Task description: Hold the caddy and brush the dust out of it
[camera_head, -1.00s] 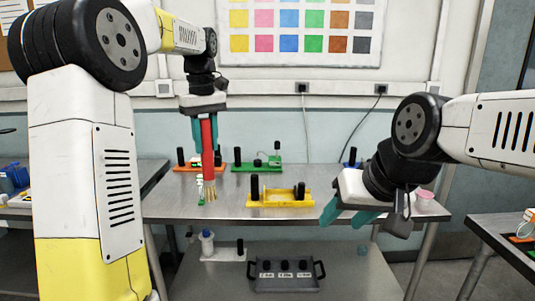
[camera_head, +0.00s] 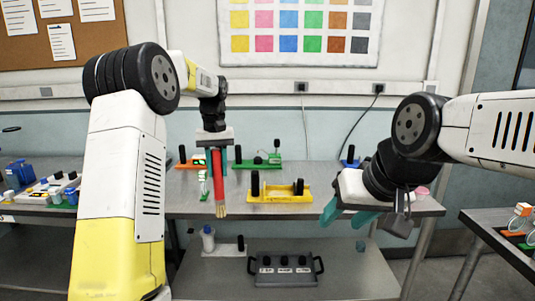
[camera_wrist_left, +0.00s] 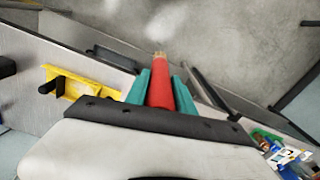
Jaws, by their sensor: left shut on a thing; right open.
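A red-handled brush (camera_head: 217,180) with pale bristles hangs upright, bristles down, in my left gripper (camera_head: 217,158). Its teal fingers are shut on the red handle, which also shows in the left wrist view (camera_wrist_left: 160,85). A grey caddy (camera_head: 285,278) with a handle at each end and several dark knobs stands on the lower shelf, below and right of the brush and apart from it. I cannot make out dust in it. My right gripper (camera_head: 347,213) is open and empty near the table's front right, above and right of the caddy.
A yellow tray (camera_head: 280,197) with a black post is on the table top (camera_head: 330,180), right of the brush. A green module (camera_head: 258,164) stands behind. The table's front edge lies above the caddy.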

